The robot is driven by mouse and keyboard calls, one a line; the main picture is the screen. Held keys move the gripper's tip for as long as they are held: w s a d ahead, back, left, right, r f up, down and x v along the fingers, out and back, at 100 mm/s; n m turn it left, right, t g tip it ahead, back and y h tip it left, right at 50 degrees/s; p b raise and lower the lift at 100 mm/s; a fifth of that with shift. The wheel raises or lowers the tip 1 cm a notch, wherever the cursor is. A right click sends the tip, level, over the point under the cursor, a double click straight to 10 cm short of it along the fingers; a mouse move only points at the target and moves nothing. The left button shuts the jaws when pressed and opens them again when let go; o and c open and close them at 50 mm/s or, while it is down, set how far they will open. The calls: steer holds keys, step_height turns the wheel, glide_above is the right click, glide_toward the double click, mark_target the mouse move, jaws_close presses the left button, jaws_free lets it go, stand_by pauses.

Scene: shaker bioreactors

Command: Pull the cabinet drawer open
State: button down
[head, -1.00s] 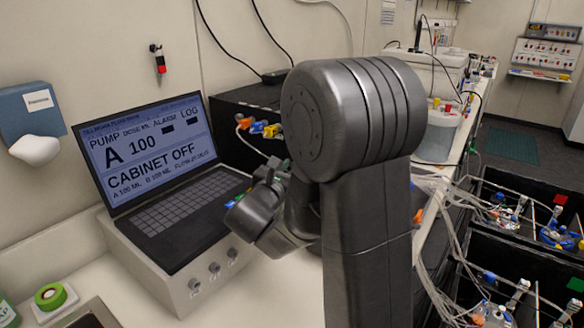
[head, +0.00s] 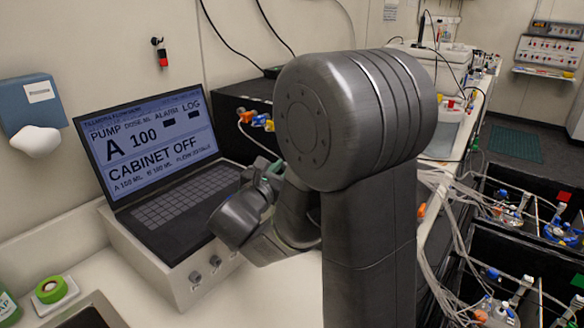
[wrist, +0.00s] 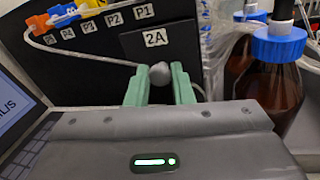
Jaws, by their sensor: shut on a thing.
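The black cabinet (wrist: 104,62) fills the back of the wrist view, with a dark square panel marked 2A (wrist: 156,42). I cannot make out a gap around the drawer front. In the head view the cabinet (head: 232,110) stands behind the laptop, and my arm hides its front right part and most of the gripper.
A laptop (head: 190,200) reading "CABINET OFF" stands on a white base left of my arm. Coloured connectors (wrist: 65,17) with a tube sit over labels on the cabinet. Brown bottles with blue caps (wrist: 279,42) stand close right of the gripper.

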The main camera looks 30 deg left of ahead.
steer(key=s, duration=0.6)
steer(key=shift+a, duration=0.25)
steer(key=c, duration=1.5)
jaws_free()
steer(key=shift+c, duration=0.2)
steer(key=shift+b, duration=0.3)
steer(key=s+d+b, duration=0.1)
steer(key=s, duration=1.2)
steer(key=shift+s+d, duration=0.3)
steer(key=shift+d, duration=0.05)
steer(key=w+a+p, duration=0.1)
steer(key=w, duration=1.2)
steer(key=shift+w+a, duration=0.35)
steer(key=shift+w, duration=0.05)
steer(key=shift+d, duration=0.15)
